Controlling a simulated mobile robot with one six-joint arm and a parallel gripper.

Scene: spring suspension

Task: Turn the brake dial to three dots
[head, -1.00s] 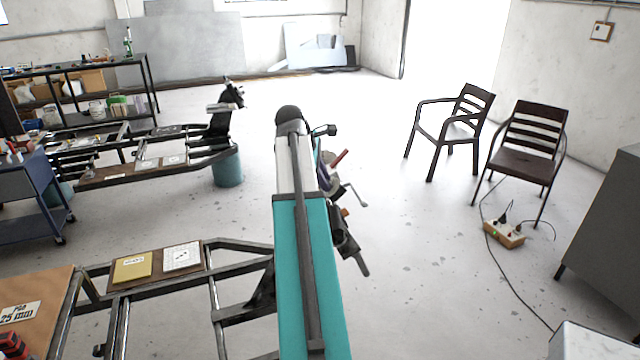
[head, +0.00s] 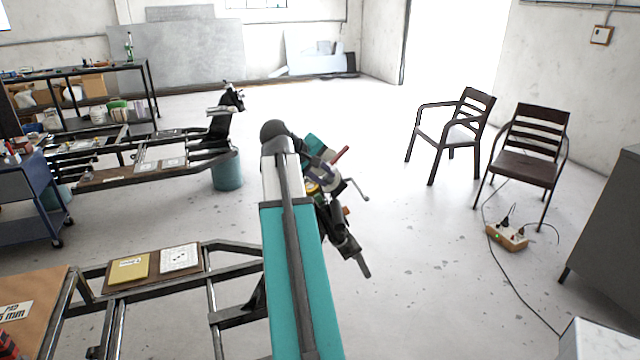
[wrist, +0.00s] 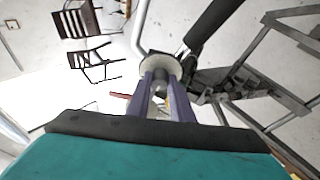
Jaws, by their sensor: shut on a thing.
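The brake dial (wrist: 160,64) is a pale round knob with a grey rim, near the top middle of the wrist view. My gripper (wrist: 161,82) has its two purple fingers closed on either side of the dial. In the head view my gripper (head: 322,180) is partly hidden behind my teal and white arm, and the dial cannot be made out clearly. The dial's dot marks cannot be read in either view. A white card with black dots (head: 180,257) lies on a board on the near metal frame.
A red-tipped lever (head: 340,155) and a metal crank (head: 357,190) stick out just right of my gripper. A yellow card (head: 130,268) lies beside the dotted card. Two chairs and a power strip (head: 507,237) stand on the right, with open floor between.

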